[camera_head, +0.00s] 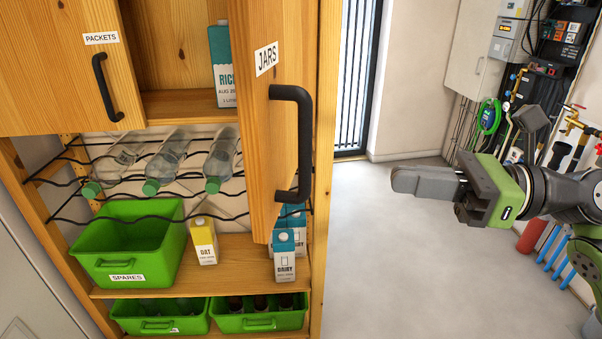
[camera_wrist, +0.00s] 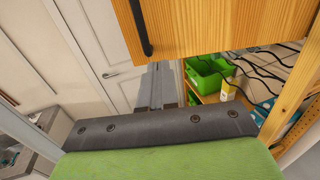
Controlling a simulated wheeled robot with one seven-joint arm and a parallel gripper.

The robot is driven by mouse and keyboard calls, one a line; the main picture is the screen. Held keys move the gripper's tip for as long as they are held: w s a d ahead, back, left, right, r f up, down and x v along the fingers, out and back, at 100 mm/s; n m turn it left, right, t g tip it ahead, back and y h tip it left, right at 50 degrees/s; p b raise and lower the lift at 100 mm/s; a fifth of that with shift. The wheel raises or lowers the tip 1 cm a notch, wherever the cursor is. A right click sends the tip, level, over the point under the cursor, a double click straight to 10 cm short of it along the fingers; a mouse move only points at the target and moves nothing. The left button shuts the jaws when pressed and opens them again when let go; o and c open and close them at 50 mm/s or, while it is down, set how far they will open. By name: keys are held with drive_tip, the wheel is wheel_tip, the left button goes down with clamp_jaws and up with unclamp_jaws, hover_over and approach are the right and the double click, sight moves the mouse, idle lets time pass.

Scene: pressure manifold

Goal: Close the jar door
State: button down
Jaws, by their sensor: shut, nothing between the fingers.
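The jar door (camera_head: 270,120) is a wooden panel labelled JARS. It stands open, swung out from the cupboard toward the camera, with a black bar handle (camera_head: 292,145) on its face. My gripper (camera_head: 398,180) is shut and empty, in open air to the right of the door and apart from it, pointing left. In the wrist view, the grey fingers (camera_wrist: 155,88) lie together. A wooden panel with a black handle (camera_wrist: 140,28) shows above them there; I cannot tell which door it is.
The PACKETS door (camera_head: 60,70) is at the upper left. Below are a wire rack with bottles (camera_head: 165,165), a green SPARES bin (camera_head: 125,250) and cartons (camera_head: 285,255). The cupboard's right side (camera_head: 325,150) stands beside clear floor (camera_head: 400,270).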

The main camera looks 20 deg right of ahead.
sight(281, 167)
drive_tip(key=x, duration=1.3)
drive_tip(key=shift+w+a, duration=0.1)
drive_tip(key=shift+a, duration=0.2)
drive_tip(key=shift+r, duration=0.1)
drive_tip(key=shift+w, duration=0.1)
